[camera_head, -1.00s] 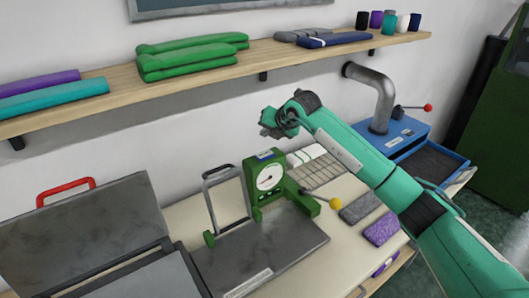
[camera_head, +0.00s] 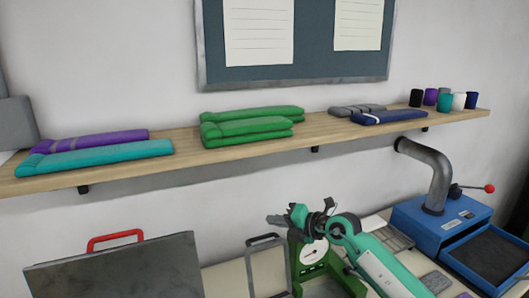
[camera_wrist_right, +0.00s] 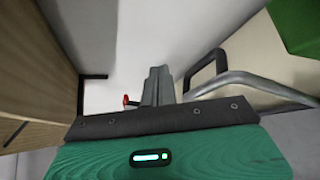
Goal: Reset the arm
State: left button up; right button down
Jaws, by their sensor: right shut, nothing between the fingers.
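My right gripper (camera_head: 277,219) is in the head view, in front of the wall and just below the shelf, above the green gauge press (camera_head: 313,252). Its fingers point left, and they are shut with nothing between them. In the right wrist view the closed fingers (camera_wrist_right: 157,84) stand up in the middle of the picture. My teal right arm (camera_head: 372,268) reaches in from the bottom, partly hiding the press and the bench. My left gripper is not in view.
A wooden shelf (camera_head: 340,141) with folded green knits (camera_head: 250,127) and several yarn cones runs above. A grey machine with a red handle (camera_head: 115,238) is at lower left. A blue machine with a grey pipe (camera_head: 437,217) is at right.

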jog(key=s+d+r+m+t+y, duration=0.15)
jog(key=s+r+m+t, duration=0.25)
jog(key=s+m+t, duration=0.45)
jog(key=s+d+f+m+t+h, duration=0.1)
jog(key=s+d+f+m+h, duration=0.2)
jog(key=d+f+m+h, duration=0.55)
jog(key=s+d+f+m+t+h, duration=0.1)
jog(key=s+d+f+m+h, duration=0.4)
jog(key=m, duration=0.6)
jog(key=s+d+f+m+g+h, duration=0.3)
jog(key=s+d+f+g, duration=0.2)
jog(key=s+f+g, duration=0.55)
jog(key=s+a+f+g+y, duration=0.1)
jog(key=s+f+g+y, duration=0.15)
jog(key=s, duration=0.65)
jog(key=s+a+f+g+y, duration=0.1)
jog(key=s+f+g, duration=0.2)
jog(key=s, duration=0.7)
notch_tip(320, 180, down, 31)
jog(key=s+d+f+g, duration=0.1)
jog(key=s+f, duration=0.8)
jog(key=s+d+f+g, duration=0.1)
jog(key=s+d+f, duration=0.1)
jog(key=s+f, duration=0.8)
jog(key=shift+d+f+h, duration=0.2)
jog(key=shift+d+h, duration=0.05)
jog(key=shift+h, duration=0.1)
